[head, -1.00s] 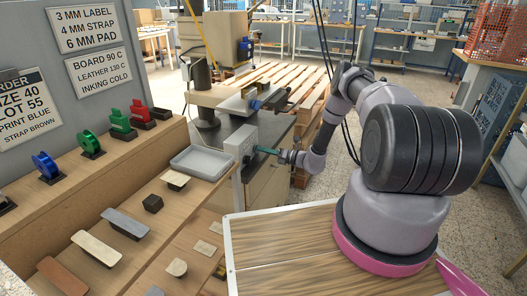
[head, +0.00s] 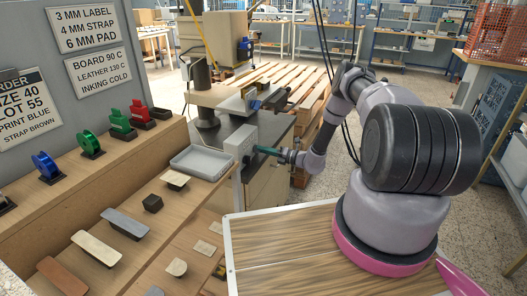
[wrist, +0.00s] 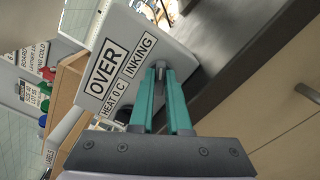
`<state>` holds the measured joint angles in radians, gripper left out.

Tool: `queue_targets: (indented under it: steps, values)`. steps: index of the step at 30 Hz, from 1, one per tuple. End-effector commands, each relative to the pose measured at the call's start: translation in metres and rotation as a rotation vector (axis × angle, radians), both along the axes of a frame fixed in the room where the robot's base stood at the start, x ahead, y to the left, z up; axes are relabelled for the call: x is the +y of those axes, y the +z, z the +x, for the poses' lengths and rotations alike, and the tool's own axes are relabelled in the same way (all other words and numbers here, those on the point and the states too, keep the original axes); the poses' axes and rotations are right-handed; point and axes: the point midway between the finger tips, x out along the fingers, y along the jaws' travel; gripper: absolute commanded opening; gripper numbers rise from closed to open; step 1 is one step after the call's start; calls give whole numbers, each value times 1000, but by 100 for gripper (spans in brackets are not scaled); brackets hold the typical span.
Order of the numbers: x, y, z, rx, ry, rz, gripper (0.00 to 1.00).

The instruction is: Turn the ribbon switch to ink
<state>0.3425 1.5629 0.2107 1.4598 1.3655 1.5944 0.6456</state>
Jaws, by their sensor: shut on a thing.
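A pale grey control box (head: 240,141) stands at the corner of the press table in the head view. In the wrist view its face (wrist: 112,50) fills the upper middle, with tilted labels reading OVER, HEAT 0 C and INKING. My gripper (wrist: 161,68) has its teal fingers together at the tips on a small grey knob on this face, which I take for the ribbon switch (wrist: 159,65). The fingers hide most of the knob, so its pointing direction cannot be told. In the head view my gripper (head: 263,150) reaches the box from the right.
The press (head: 207,95) stands behind the box. A grey tray (head: 203,162) lies left of it, on a wooden bench with foil spools (head: 47,166), stamps and strips. A wooden pallet (head: 288,78) lies behind. Open floor shows right of the press table.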

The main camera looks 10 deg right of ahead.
Motion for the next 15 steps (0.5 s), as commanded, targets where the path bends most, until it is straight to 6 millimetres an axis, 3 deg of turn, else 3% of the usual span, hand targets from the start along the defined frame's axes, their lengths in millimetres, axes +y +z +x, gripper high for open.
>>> queue_targets:
  steps: [1,3,4,15]
  values:
    - [-1,-1,-1,3,-1,0,0]
    - [-1,-1,-1,2,-1,-1,34]
    - [-1,-1,-1,2,-1,-1,45]
    - [-3,0,-2,2,-2,0,45]
